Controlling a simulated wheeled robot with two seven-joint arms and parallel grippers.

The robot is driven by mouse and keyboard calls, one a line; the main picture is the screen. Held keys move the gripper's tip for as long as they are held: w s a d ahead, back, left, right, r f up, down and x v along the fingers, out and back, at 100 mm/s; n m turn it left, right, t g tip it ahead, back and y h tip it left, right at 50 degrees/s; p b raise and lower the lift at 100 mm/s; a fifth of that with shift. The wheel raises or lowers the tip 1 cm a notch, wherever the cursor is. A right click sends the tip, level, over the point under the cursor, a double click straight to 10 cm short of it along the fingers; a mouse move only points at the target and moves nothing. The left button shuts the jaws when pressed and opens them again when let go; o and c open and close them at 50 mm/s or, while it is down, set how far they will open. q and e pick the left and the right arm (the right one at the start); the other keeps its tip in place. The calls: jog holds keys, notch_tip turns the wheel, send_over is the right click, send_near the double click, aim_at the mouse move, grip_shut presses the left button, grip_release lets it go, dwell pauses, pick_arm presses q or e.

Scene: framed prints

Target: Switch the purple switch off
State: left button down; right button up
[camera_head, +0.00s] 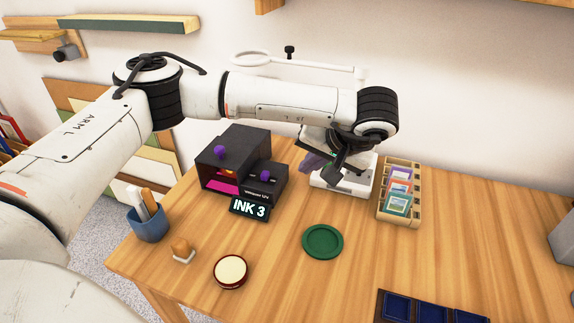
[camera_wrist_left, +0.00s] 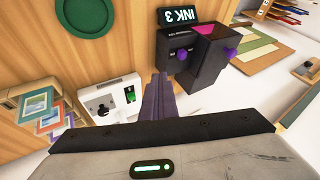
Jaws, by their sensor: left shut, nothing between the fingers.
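A black box-shaped unit (camera_head: 232,146) stands on the table with a lit magenta opening. It carries two purple parts: a knob (camera_head: 220,152) high on the larger block, and a purple switch (camera_head: 265,176) on the lower block above the "INK 3" sign (camera_head: 249,208). I cannot tell the switch's position. In the left wrist view the switch (camera_wrist_left: 182,54) and the knob (camera_wrist_left: 231,53) also show. My left gripper (camera_head: 310,163) is shut and empty, to the right of the unit and apart from it. Its fingers (camera_wrist_left: 160,92) also show in the left wrist view. My right gripper is not in view.
A white device (camera_head: 325,185) stands just below my left gripper, with a wooden rack of prints (camera_head: 398,205) to its right. A green dish (camera_head: 322,241), a round red-rimmed pad (camera_head: 230,271), a stamp (camera_head: 183,249) and a blue cup (camera_head: 148,226) lie nearer.

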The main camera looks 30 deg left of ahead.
aim_at(265, 176)
pick_arm(q)
jog(key=a+f, duration=0.2)
jog(key=a, duration=0.1)
jog(key=a+f+p, duration=0.1)
jog(key=a+f, duration=0.1)
jog(key=f, duration=0.1)
jog(key=w+a+f, duration=0.1)
jog(key=a+f, duration=0.1)
jog(key=a, duration=0.1)
jog(key=shift+a+f, duration=0.3)
jog(key=shift+f, duration=0.05)
jog(key=shift+a+p, duration=0.3)
jog(key=shift+a, duration=0.05)
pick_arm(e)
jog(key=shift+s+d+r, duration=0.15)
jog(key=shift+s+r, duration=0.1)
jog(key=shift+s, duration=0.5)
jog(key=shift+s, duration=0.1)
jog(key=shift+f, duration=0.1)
